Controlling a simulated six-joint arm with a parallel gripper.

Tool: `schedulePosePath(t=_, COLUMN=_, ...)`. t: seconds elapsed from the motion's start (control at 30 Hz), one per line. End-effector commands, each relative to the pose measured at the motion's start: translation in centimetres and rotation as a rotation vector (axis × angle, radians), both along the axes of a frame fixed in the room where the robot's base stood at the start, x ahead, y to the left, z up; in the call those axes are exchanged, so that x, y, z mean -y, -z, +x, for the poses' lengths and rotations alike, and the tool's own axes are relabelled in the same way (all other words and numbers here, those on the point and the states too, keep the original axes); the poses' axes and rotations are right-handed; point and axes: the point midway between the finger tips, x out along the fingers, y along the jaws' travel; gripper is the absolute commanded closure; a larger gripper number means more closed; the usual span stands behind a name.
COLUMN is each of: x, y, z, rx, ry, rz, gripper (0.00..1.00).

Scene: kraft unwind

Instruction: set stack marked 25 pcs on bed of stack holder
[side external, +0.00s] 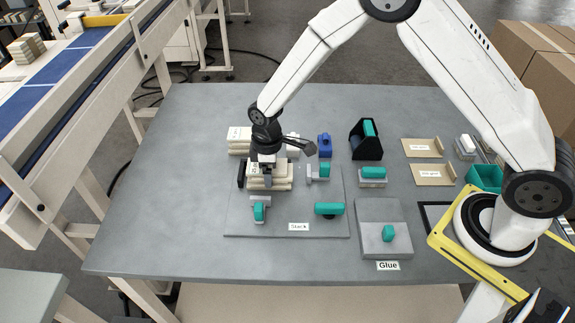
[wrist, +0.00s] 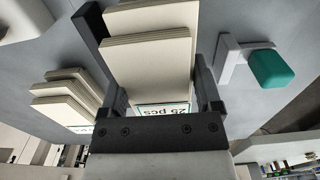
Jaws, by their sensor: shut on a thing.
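The stack marked 25 pcs (wrist: 150,50) is a pile of cream sheets with stepped edges and a white label (wrist: 165,108). In the side view the stack (side external: 272,182) is at the left part of the grey stack holder (side external: 290,212), labelled Stack, beside a black upright stop (side external: 241,174). My gripper (side external: 266,168) points down over it; in the wrist view my gripper (wrist: 158,88) has a finger on each side of the stack and is shut on it. I cannot tell whether the stack's underside touches the bed.
Clamps with teal handles stand on the holder at its front left (side external: 259,210), right (side external: 324,170) and front right (side external: 329,209). Other cream stacks (side external: 238,140) lie behind it. A blue part (side external: 325,145) and black dispenser (side external: 366,140) stand behind right; the Glue plate (side external: 373,215) is right.

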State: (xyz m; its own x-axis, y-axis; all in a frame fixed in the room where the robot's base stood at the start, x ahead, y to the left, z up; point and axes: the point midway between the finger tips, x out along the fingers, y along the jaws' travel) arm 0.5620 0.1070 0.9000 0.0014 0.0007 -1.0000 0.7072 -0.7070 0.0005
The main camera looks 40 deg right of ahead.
Motion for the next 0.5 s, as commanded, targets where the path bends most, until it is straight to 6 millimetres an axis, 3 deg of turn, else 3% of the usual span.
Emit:
schedulePosePath(t=0.4, x=-0.01, y=0.28, z=0.02, rx=0.0, ry=0.0, rz=0.0, gripper=0.92)
schedulePosePath(t=0.43, x=-0.01, y=0.28, z=0.02, rx=0.0, ry=0.0, rz=0.0, gripper=0.15)
schedulePosePath(t=0.5, x=-0.01, y=0.28, z=0.02, rx=0.0, ry=0.0, rz=0.0, gripper=0.0)
